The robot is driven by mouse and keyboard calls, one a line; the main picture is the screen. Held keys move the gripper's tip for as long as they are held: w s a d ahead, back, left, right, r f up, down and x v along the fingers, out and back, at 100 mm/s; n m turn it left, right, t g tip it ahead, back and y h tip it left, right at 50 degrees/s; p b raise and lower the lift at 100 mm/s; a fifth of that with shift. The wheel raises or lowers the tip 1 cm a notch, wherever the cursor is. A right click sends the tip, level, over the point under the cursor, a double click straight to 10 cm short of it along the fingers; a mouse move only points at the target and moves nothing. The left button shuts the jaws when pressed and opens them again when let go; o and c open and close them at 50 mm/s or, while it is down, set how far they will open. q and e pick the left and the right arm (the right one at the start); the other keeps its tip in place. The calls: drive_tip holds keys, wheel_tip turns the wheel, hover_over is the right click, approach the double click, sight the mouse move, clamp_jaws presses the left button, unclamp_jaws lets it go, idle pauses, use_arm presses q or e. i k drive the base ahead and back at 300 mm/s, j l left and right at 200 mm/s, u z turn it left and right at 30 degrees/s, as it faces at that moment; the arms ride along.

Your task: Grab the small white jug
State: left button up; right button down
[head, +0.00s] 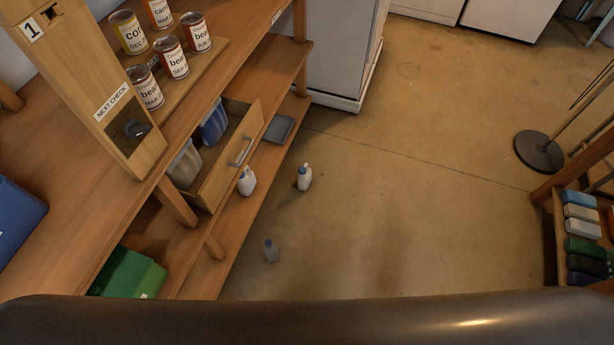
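One white jug (246,181) stands on the low wooden shelf, just right of the open drawer. The other white jug (304,178) stands on the floor, a little right of the shelf edge. I cannot tell from their labels which is the small one. Neither of my grippers is in view.
The open drawer (228,155) juts out with containers inside. A dark tray (278,129) lies on the shelf. Cans (171,58) stand above. The brown floor (420,190) to the right is clear.

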sight(304, 173)
drive_tip(key=i+l, duration=1)
drive_tip(key=l, duration=0.15)
drive_tip(key=i+l, duration=0.45)
drive_tip(key=l, duration=0.15)
drive_tip(key=i+j+u, duration=0.05)
